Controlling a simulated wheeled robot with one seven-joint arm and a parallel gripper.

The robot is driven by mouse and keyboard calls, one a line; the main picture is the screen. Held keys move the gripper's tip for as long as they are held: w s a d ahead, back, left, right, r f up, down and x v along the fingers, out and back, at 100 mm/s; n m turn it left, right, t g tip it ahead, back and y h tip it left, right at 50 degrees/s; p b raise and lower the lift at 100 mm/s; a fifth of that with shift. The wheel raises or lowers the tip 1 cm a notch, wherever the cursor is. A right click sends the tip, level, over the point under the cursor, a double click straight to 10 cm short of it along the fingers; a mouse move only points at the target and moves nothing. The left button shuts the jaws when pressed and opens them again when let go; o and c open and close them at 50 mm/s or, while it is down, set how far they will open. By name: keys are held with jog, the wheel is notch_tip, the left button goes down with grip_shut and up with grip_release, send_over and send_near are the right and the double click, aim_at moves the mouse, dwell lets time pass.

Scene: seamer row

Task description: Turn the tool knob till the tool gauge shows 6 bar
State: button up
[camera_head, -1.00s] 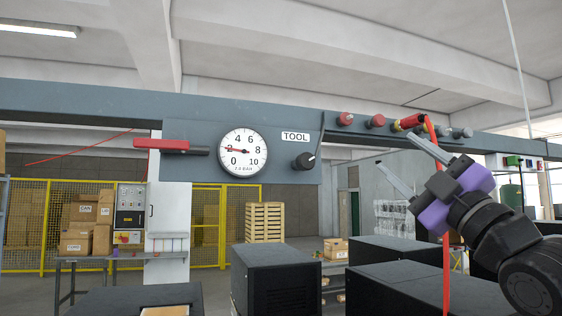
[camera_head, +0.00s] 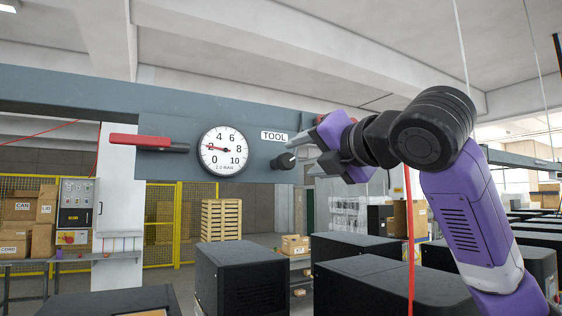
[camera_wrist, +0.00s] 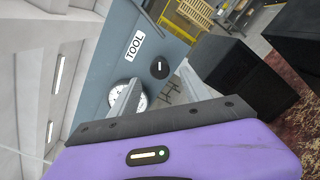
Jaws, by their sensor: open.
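The tool gauge (camera_head: 222,152) is a round white dial on the grey beam. Its needle points at about 2, and the small text reads 2.0 BAR. The black tool knob (camera_head: 282,163) sits right of the gauge, under the TOOL label (camera_head: 274,135). My gripper (camera_head: 303,155) is open just right of the knob in the head view; touching cannot be told there. In the wrist view the knob (camera_wrist: 159,67) with its pale mark shows between and beyond the open fingertips (camera_wrist: 158,74). A finger partly hides the gauge (camera_wrist: 114,96) there.
A red-handled lever (camera_head: 140,142) sticks out left of the gauge. A red hose (camera_head: 410,240) hangs below my arm. Black cabinets (camera_head: 240,275) stand below the beam. A yellow fence (camera_head: 165,215) and stacked crates (camera_head: 221,218) stand behind.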

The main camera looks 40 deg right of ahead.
aim_at(290, 161)
jog(key=p+x, duration=0.3)
jog(key=x, duration=0.4)
jog(key=shift+w+d, duration=0.1)
jog(key=shift+w, duration=0.3)
jog(key=shift+f, duration=0.1)
grip_shut()
